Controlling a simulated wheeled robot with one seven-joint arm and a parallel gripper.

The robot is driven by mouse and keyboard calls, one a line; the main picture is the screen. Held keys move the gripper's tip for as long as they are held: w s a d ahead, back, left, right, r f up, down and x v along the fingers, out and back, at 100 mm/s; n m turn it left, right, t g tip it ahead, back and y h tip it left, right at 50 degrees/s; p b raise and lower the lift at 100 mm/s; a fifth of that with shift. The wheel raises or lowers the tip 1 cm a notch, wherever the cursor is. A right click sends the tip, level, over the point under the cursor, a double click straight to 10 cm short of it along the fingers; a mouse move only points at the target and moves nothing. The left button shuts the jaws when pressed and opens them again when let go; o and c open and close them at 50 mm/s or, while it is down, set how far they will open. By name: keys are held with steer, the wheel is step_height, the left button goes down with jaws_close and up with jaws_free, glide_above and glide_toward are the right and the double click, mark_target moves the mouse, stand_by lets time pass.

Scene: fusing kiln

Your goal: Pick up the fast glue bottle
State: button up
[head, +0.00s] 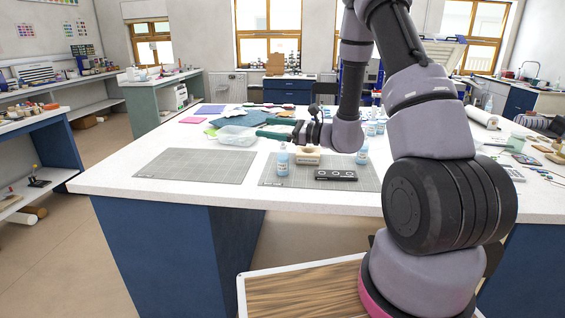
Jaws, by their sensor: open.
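A small bottle with a pale blue label (283,162) stands upright on the right cutting mat (300,182). A similar bottle (362,155) stands farther right, beside my arm. Several more blue bottles (374,127) stand behind my arm and are partly hidden by it. The labels are too small to read, so I cannot tell which is the fast glue bottle. My gripper (263,128), with teal fingers, reaches left over the table, behind and above the left bottle in the picture. It is open, and I see nothing between its fingers.
A black box with round marks (336,175) and a pale wooden block (307,156) lie near the left bottle. A clear tray (236,135) and dark teal sheets (238,119) lie behind. The left cutting mat (195,165) is bare. Small items crowd the table's right side.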

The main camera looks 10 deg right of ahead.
steer(key=w+d+f+m+t+h, duration=0.3)
steer(key=w+d+f+m+t, duration=0.15)
steer(key=f, duration=0.45)
steer(key=m+t+h, duration=0.2)
steer(key=m+h, duration=0.2)
glide_toward(286, 160)
steer(key=x, duration=0.4)
steer(key=shift+a+r, duration=0.35)
steer(key=shift+a, duration=0.1)
steer(key=shift+h, duration=0.3)
steer(key=x, duration=0.4)
steer(key=shift+w+d+f, duration=0.2)
steer(key=shift+f, duration=0.1)
steer(key=x, duration=0.6)
steer(key=shift+w+d, duration=0.1)
steer(key=shift+w, duration=0.2)
jaws_close()
